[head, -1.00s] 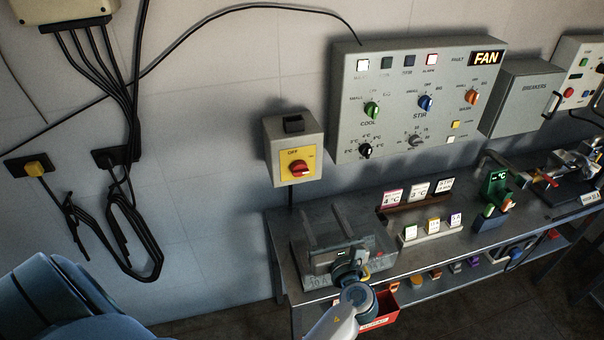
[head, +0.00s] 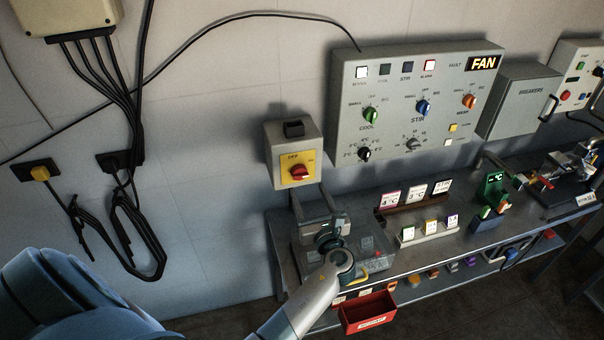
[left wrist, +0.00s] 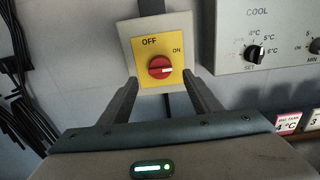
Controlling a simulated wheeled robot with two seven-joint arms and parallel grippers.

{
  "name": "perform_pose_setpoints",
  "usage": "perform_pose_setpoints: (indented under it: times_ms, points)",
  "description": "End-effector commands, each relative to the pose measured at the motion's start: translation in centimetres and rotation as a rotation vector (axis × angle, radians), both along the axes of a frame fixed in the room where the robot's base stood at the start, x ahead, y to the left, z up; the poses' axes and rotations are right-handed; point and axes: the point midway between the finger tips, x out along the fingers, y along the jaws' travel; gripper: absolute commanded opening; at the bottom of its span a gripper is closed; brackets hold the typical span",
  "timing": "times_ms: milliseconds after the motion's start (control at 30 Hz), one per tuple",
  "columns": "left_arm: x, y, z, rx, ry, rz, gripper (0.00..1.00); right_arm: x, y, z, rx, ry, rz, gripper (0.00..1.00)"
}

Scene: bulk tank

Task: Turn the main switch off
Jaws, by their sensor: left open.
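The main switch is a grey wall box (head: 272,150) with a yellow plate marked OFF and ON and a red rotary knob (head: 299,172). In the left wrist view the red knob (left wrist: 160,67) has its white mark pointing right, toward ON. My left gripper (head: 314,194) is open and empty, just below and in front of the switch box. In the left wrist view its two fingers (left wrist: 163,88) reach toward the plate, one on each side of the knob, and do not appear to touch it. My right gripper is not in view.
A large control panel (head: 400,100) hangs right of the switch, with a breaker box (head: 522,98) beyond it. Cables hang on the left wall.

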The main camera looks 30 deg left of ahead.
Motion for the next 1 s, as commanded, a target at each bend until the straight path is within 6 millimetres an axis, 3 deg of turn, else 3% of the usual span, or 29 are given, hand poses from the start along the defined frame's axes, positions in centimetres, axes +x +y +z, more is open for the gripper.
perform_pose_setpoints:
  times_ms: [400, 900, 1000]
  points:
    - [4.2, 5.0, 0.1, 0.002, 0.002, 0.001, 0.57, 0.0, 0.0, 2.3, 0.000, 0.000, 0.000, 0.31]
    - [5.0, 5.8, 0.0, 0.001, 0.001, -0.001, 0.57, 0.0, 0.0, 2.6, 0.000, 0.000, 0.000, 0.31]
    - [5.0, 5.8, 0.0, 0.001, 0.001, 0.000, 0.36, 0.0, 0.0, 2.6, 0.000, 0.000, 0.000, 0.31]
